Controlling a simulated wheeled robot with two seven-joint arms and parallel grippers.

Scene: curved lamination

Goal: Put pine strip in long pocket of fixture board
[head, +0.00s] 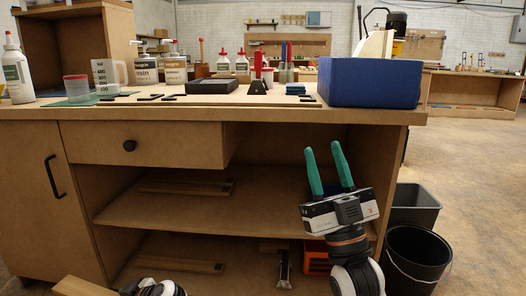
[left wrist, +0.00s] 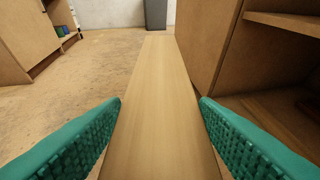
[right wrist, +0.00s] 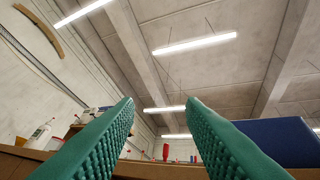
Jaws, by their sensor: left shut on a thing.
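A pale wood strip, the pine strip (left wrist: 155,90), runs lengthwise between the teal fingers of my left gripper (left wrist: 160,102), which is shut on it. In the head view, one end of the strip (head: 82,287) shows at the bottom left, low in front of the cabinet; the left fingers are out of that picture. My right gripper (head: 322,147) is open, empty and pointing up in front of the bench, below the blue block. A low flat board with black pieces, seemingly the fixture board (head: 215,101), lies on the bench top; its long pocket cannot be made out.
The bench top (head: 375,116) has a blue block (head: 370,83) at right, a black tray-like thing (head: 211,85), bottles and cups at left and back. Open shelves (head: 240,205) hold flat wood pieces. Two dark bins (head: 417,258) stand at right. Floor beyond is open.

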